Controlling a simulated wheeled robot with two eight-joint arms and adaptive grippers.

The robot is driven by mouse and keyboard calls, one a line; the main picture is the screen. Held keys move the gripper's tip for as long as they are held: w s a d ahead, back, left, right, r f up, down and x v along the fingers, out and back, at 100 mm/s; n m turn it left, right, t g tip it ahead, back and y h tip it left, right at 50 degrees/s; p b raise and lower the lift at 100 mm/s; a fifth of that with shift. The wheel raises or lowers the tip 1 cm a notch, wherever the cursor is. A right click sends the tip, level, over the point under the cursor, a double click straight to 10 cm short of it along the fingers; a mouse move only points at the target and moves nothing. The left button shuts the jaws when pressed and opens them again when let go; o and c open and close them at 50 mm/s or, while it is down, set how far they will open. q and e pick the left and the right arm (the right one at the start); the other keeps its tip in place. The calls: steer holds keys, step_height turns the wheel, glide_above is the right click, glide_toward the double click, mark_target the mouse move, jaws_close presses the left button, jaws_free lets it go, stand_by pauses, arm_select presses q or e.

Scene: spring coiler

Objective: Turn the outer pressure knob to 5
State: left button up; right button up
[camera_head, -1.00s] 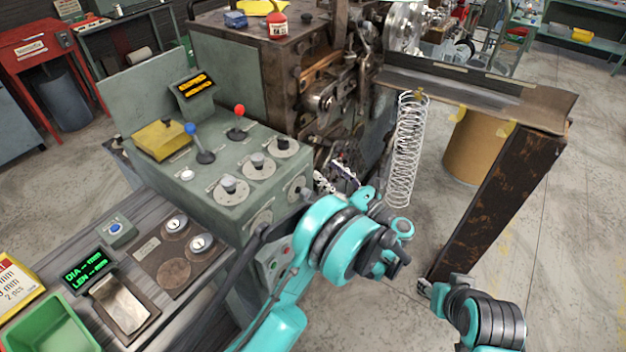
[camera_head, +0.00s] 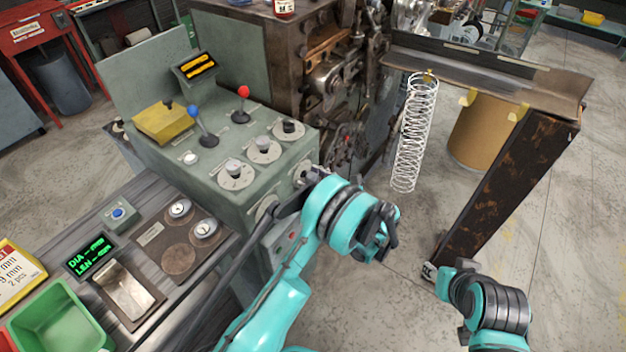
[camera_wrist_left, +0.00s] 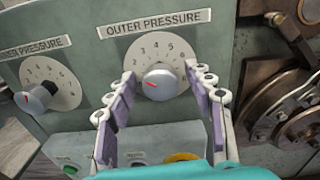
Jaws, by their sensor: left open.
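The outer pressure knob (camera_wrist_left: 160,82) is a round grey knob on a white numbered dial, under the label OUTER PRESSURE. In the head view the knob (camera_head: 302,174) is on the panel's front face, partly hidden by my arm. My left gripper (camera_wrist_left: 158,98) is open, with one finger on each side of the knob; I cannot tell whether the pads touch it. In the head view the left gripper (camera_head: 316,178) is mostly hidden. My right arm is at the lower right, its fingers unclear.
The inner pressure knob (camera_wrist_left: 41,97) is left of the gripper. Buttons (camera_wrist_left: 182,158) sit below it. Machine discs (camera_wrist_left: 295,130) are close on the right. Levers and more dials are on the panel top. A hanging spring (camera_head: 415,135) is beyond my left arm.

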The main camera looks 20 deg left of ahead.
arm_select(q)
steer(key=c, duration=1.2)
steer(key=shift+m, duration=0.3)
steer(key=m+b, duration=0.2)
steer(key=m, duration=0.1)
steer(key=shift+f, duration=0.1)
steer(key=m+b, duration=0.2)
steer(key=m, duration=0.2)
steer(key=shift+m, duration=0.4)
steer(key=m+b, duration=0.1)
steer(key=m, duration=0.4)
steer(key=shift+w, duration=0.1)
steer(key=shift+m+b, duration=0.45)
steer(key=shift+m, duration=1.65)
